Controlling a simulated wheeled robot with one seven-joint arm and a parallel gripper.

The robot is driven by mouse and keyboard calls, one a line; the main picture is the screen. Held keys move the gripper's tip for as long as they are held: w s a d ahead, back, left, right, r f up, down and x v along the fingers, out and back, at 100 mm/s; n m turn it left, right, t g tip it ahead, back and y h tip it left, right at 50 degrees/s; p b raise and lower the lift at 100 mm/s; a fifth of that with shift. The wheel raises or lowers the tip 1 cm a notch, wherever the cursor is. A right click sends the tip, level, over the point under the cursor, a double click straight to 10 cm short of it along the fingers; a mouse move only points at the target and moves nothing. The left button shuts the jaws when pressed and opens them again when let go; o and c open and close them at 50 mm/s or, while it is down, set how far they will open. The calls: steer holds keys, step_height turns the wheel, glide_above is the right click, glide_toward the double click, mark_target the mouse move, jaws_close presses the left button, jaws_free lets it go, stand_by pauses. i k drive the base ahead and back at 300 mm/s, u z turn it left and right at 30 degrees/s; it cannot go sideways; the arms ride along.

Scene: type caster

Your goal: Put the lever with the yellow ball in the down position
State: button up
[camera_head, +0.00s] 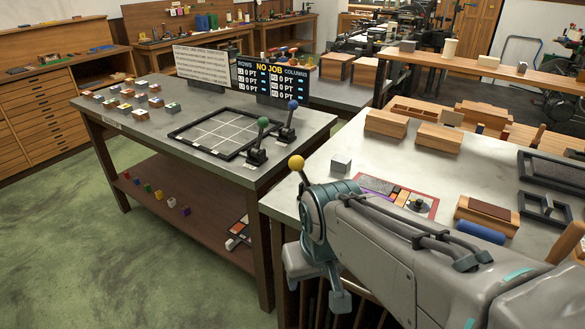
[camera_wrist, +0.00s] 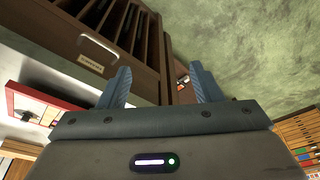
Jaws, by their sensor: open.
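The lever with the yellow ball (camera_head: 296,163) stands at the near left corner of the right-hand table in the head view. Its ball is up and its short dark stem leans slightly left; my arm hides its base. My gripper (camera_wrist: 160,78) is open and empty in the wrist view, with two blue-grey fingers spread apart. In the head view my wrist is beside the table corner, below and right of the ball, not touching it as far as I can see. The lever does not show clearly in the wrist view.
A green-ball lever (camera_head: 263,122) and a blue-ball lever (camera_head: 292,105) stand on the left table by a gridded frame (camera_head: 215,134). A small metal cube (camera_head: 341,163) and a red-edged panel (camera_head: 398,196) lie near my arm. Green floor (camera_head: 130,270) is free at left.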

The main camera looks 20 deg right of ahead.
mark_target(296, 163)
steer(key=u, duration=0.05)
steer(key=k, duration=0.5)
steer(key=z, duration=1)
steer(key=i, duration=0.65)
steer(key=u, duration=0.05)
